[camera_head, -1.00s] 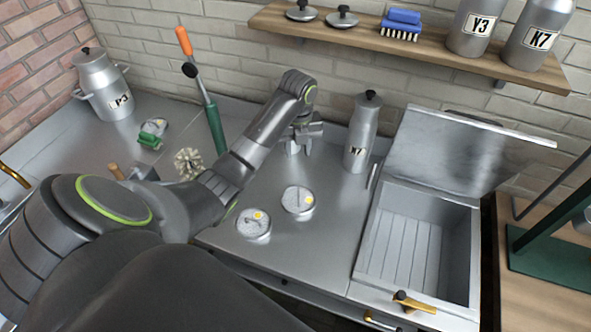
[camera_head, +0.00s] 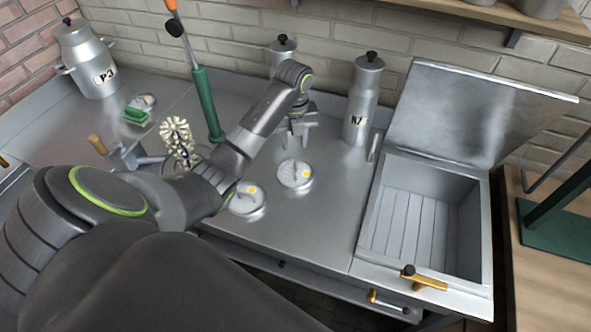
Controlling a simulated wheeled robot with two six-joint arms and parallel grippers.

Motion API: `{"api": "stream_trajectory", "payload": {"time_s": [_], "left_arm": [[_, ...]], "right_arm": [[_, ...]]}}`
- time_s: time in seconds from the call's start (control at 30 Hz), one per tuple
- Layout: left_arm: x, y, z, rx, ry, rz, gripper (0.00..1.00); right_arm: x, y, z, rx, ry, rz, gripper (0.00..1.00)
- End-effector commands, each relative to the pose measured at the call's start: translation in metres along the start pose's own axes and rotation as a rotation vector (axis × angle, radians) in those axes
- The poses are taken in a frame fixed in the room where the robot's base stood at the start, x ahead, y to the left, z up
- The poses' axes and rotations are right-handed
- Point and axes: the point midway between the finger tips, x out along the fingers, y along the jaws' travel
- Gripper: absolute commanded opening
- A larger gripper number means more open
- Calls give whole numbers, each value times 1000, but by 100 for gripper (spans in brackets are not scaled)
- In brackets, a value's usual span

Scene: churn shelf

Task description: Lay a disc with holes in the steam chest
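Two round pale metal discs lie flat on the steel counter, a right one (camera_head: 295,173) and a left one (camera_head: 249,198). Each has a small yellow spot and a raised handle; holes are too small to make out. The steam chest (camera_head: 366,232) is the open steel box at the right, its lid (camera_head: 465,110) tilted up against the wall. Its ribbed floor looks empty. My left gripper (camera_head: 299,134) points down just behind the right disc, apart from it. Its fingers look spread, with nothing between them. My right gripper is out of view.
A bottle-shaped can (camera_head: 361,100) stands between my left gripper and the chest; another can (camera_head: 282,47) is partly hidden behind my arm. A green-handled tool (camera_head: 208,105), a whisk-like brush (camera_head: 178,140) and a lidded churn (camera_head: 88,62) are at left. A brass-handled latch (camera_head: 424,279) is on the chest's front.

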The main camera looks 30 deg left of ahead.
Motion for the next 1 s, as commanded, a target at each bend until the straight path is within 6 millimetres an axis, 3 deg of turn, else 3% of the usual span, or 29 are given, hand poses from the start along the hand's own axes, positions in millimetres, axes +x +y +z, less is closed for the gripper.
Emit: {"api": "stream_trajectory", "payload": {"time_s": [0.03, 0.33, 0.6, 0.9, 1.0], "left_arm": [[13, 0, 0, 0, 1, 0, 35], [40, 0, -2, -1, 5, 2, 35], [77, 0, -4, 0, 3, 2, 35], [83, -1, -4, 1, 0, 1, 35], [83, -1, -4, 0, 0, 1, 23]], "right_arm": [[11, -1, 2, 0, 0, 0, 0], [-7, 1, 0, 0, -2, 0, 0], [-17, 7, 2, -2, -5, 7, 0], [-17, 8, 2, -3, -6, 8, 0], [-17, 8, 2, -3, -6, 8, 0]]}}
